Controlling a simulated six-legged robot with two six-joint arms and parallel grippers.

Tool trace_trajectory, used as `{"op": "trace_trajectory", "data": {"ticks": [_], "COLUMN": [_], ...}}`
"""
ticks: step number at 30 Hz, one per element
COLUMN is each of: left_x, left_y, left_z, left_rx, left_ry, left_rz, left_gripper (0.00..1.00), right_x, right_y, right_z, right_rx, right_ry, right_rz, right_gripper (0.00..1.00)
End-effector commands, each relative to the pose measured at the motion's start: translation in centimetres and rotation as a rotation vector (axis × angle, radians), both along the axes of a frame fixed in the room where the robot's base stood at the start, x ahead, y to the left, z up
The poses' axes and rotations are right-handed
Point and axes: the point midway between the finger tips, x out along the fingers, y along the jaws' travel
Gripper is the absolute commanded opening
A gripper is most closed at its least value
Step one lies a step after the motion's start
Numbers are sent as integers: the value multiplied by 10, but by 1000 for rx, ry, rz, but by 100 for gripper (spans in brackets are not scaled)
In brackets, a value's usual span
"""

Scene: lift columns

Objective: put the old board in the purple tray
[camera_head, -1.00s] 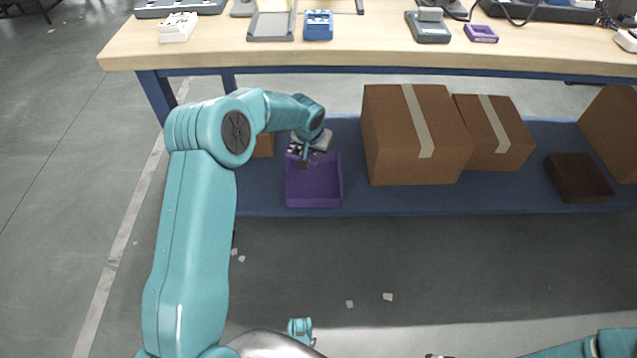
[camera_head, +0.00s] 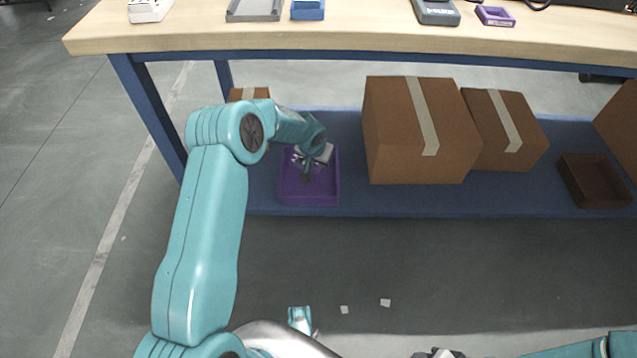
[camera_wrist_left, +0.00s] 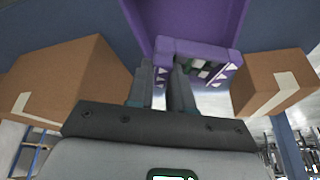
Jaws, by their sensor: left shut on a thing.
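The purple tray (camera_head: 309,198) stands on the blue lower shelf, left of the large box; its wall also shows in the left wrist view (camera_wrist_left: 205,18). My left gripper (camera_head: 306,176) points down over the tray's inside. The fingers hide part of the board. I cannot tell whether it touches the tray floor. Only a grey piece, perhaps my right gripper (camera_head: 438,353), shows at the bottom edge; its fingers are hidden.
Two taped cardboard boxes (camera_head: 385,130) (camera_head: 490,125) stand right of the tray, with an open brown box (camera_head: 597,187) farther right. A small box (camera_head: 248,94) is behind my left arm. The wooden tabletop (camera_head: 350,38) overhangs the shelf and carries devices.

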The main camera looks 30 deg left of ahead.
Motion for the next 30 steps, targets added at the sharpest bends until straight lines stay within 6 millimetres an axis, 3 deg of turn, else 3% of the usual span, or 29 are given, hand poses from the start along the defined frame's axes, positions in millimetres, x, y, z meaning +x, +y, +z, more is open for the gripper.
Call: {"op": "trace_trajectory", "data": {"ticks": [1, 3, 11, 18, 30], "left_x": [0, 0, 3, 5, 5], "left_y": [0, -1, -1, -1, -1], "left_z": [-20, -36, -60, -98, -102], "left_rx": [0, 0, 0, 1, 0], "left_ry": [1, 1, -1, -1, -2], "left_rz": [0, 0, 0, 0, 0], "left_gripper": [0, 0, 0, 0, 0], "right_x": [1, 2, 4, 11, 14], "right_y": [-1, -2, -4, -6, -6], "right_z": [-9, -14, -20, -34, -37], "right_rx": [-1, -2, -4, -7, -9], "right_ry": [-2, -4, -7, -26, -38], "right_rz": [-5, -9, -17, -22, -24], "right_gripper": [43, 43, 43, 43, 43]}}
